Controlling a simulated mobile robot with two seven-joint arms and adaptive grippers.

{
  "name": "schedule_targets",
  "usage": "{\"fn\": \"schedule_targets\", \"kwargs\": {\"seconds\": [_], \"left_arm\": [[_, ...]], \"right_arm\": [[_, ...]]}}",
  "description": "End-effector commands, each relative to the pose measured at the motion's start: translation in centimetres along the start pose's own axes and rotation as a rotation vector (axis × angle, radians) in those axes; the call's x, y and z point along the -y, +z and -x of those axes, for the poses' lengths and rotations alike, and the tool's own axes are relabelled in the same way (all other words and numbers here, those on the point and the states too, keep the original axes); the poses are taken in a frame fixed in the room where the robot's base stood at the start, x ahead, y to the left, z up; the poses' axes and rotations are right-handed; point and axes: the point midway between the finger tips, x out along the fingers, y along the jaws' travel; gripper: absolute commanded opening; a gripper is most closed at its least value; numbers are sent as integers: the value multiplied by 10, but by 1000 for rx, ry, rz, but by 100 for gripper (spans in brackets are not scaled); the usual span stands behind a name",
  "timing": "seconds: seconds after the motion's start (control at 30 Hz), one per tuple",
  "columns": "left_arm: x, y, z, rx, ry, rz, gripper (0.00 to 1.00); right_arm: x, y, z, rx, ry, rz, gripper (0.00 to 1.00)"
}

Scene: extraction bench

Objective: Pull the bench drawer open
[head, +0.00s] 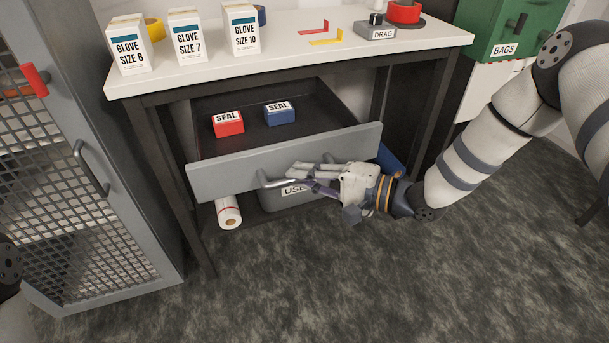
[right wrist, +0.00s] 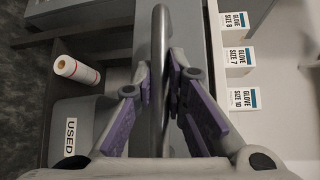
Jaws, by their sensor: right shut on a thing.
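The bench drawer (head: 225,176) stands pulled out from under the bench top, with its grey front tilted in the picture and its dark inside showing. A red SEAL box (head: 228,125) and a blue SEAL box (head: 279,114) lie in it. My right gripper (head: 298,174) is at the drawer front, shut on the bar handle (head: 267,183). The right wrist view shows the handle (right wrist: 158,50) running between the purple-padded fingers (right wrist: 161,88). The gripper hides part of the handle in the head view. My left gripper is out of view.
Several glove boxes (head: 187,38) and a DRAG block (head: 376,29) stand on the bench top (head: 300,48). Below the drawer are a grey USED bin (head: 281,204) and a white roll (head: 228,212). A mesh door (head: 95,170) stands at left. The floor in front is clear.

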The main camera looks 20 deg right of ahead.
Motion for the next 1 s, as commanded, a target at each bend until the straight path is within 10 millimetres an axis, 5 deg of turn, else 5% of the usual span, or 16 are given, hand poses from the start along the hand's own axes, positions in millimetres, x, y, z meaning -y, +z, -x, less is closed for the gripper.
{"fn": "schedule_targets", "kwargs": {"seconds": [0.43,0.5,0.57,0.87,1.0], "left_arm": [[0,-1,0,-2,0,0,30],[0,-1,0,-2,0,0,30],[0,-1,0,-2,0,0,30],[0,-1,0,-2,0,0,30],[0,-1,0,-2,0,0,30]], "right_arm": [[1,-1,0,-2,-1,3,0],[1,-1,0,-2,-1,3,24],[1,-1,0,-1,-2,2,33],[1,-1,2,-2,-2,1,33],[2,-2,28,-5,-2,0,33]]}}
